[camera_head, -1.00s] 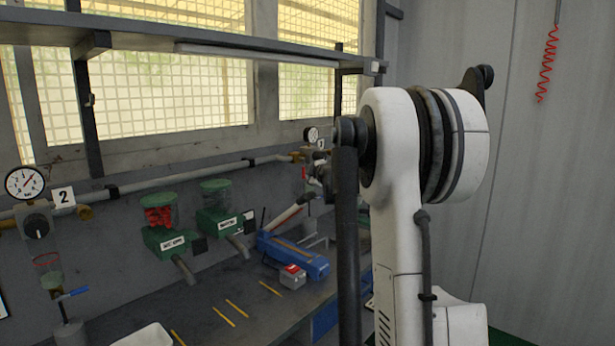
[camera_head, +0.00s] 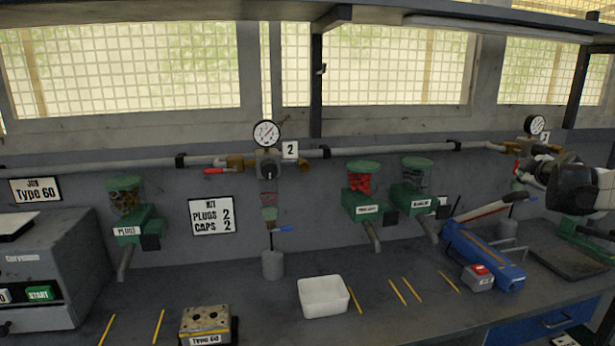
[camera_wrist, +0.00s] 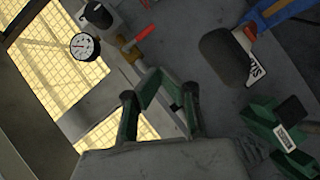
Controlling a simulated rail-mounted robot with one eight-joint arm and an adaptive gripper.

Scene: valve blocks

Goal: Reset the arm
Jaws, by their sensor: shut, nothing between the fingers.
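My gripper (camera_wrist: 160,82) shows in the wrist view at the lower middle, with dark and green finger links whose tips come together. It is shut and I see nothing held in it. It appears clear of the bench, with the wall, pipe and a gauge behind it in the tilted view. In the head view part of my arm (camera_head: 575,188) shows at the right edge, in front of the right end of the pipe.
A valve block (camera_head: 205,322) marked Type 60 and a white bin (camera_head: 323,298) stand on the bench. Wall dispensers (camera_head: 366,205) and a gauge (camera_head: 266,134) hang behind. A blue device (camera_head: 487,258) with a lever lies at right. A grey machine (camera_head: 40,270) stands left.

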